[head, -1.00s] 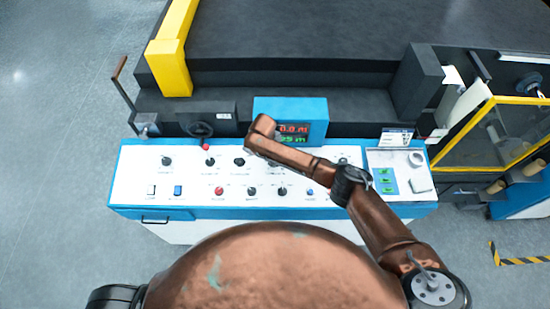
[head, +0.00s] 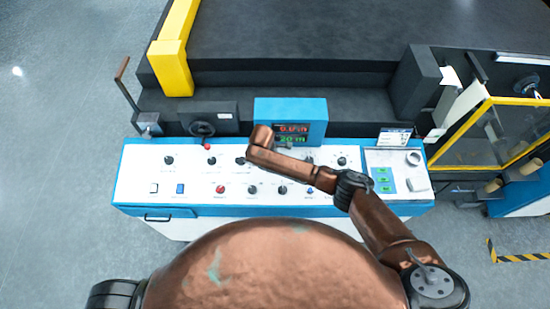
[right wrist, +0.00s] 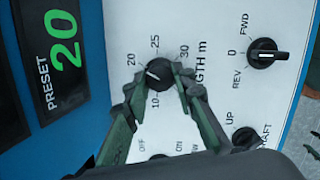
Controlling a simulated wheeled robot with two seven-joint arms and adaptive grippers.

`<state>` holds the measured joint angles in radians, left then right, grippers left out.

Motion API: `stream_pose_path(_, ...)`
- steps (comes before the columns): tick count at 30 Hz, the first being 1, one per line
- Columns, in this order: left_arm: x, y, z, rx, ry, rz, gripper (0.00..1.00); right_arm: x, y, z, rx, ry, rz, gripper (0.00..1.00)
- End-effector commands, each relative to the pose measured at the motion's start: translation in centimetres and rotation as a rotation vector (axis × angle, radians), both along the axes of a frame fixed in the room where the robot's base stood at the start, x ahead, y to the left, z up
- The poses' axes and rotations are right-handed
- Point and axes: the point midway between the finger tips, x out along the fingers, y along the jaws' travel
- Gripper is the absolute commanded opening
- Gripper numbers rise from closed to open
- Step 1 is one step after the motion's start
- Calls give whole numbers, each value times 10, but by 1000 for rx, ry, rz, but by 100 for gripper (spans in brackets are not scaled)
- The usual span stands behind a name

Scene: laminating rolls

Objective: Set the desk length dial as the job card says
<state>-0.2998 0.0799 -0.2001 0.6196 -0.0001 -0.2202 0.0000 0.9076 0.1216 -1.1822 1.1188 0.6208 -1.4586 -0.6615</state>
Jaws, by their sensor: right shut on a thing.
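The length dial (right wrist: 157,72) is a round black knob with a white pointer mark, on a scale with 10, 20, 25 and 30 showing. Its mark points left, toward the 20 side. My right gripper (right wrist: 161,79) has its two green fingers closed around the knob. In the head view my right arm covers the dial and gripper. The preset display (right wrist: 64,43) reads 20 in green; the display box (head: 291,118) also shows a green 20 m under a red line. The job card (head: 395,137) stands at the panel's back right, too small to read. My left gripper is out of view.
The white panel (head: 140,178) carries several other knobs and buttons. The FWD/0/REV knob (right wrist: 266,53) and another knob (right wrist: 246,137) are close by the dial. A yellow post (head: 171,65) rises at back left.

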Motion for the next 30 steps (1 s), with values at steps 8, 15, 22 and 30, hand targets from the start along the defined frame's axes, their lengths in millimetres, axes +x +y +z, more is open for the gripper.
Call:
stream_pose_path(8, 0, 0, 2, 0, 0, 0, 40, -1, 1, 0, -7, 1, 50, 0)
stream_pose_path(15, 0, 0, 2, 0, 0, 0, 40, -1, 1, 0, -7, 1, 54, 0)
stream_pose_path(22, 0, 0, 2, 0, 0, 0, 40, -1, 1, 0, -7, 1, 53, 29)
stream_pose_path(30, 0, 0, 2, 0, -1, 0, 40, 0, 0, 0, -8, 0, 52, 41)
